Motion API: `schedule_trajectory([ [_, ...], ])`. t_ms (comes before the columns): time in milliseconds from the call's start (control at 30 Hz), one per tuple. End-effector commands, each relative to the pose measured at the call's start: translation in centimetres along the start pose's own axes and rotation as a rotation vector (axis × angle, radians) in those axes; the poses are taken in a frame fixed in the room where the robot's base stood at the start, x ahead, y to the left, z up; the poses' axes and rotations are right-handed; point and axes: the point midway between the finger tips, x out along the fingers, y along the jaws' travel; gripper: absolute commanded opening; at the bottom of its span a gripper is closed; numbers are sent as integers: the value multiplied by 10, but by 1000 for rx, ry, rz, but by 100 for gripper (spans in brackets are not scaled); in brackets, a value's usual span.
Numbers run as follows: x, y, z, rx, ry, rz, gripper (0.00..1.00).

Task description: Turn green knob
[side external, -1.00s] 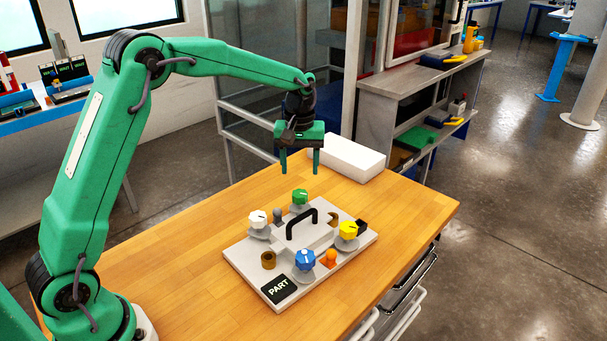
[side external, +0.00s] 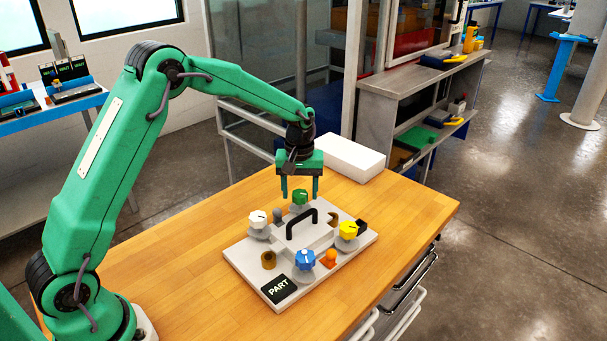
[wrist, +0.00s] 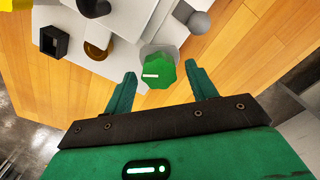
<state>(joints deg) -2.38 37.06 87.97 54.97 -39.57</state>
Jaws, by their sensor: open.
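The green knob (side external: 300,197) stands at the back of a light grey panel (side external: 246,259) on the wooden table. It has a white pointer mark. My gripper (side external: 300,196) is open and points down, with its fingertips at about the knob's top in the side view. In the wrist view the green knob (wrist: 163,71) shows just beyond and between the open fingers (wrist: 161,74), with no visible contact. The side view does not settle whether the fingers are around it or a little behind it.
The panel also carries a white knob (side external: 258,218), a blue knob (side external: 305,260), a yellow knob (side external: 348,230) and a black handle (side external: 290,226). A white block (side external: 350,158) lies behind, at the table's back edge. The table's right side is clear.

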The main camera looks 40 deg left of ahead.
Motion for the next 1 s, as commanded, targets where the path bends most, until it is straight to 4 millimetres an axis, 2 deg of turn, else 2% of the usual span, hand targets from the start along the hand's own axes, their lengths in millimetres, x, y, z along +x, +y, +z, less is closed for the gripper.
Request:
schedule_trajectory([
  [100,0,0,0,0,0,0,57],
  [333,0,0,0,0,0,0,12],
  [667,0,0,0,24,0,0,12],
  [1000,-1,1,0,182,0,0,12],
])
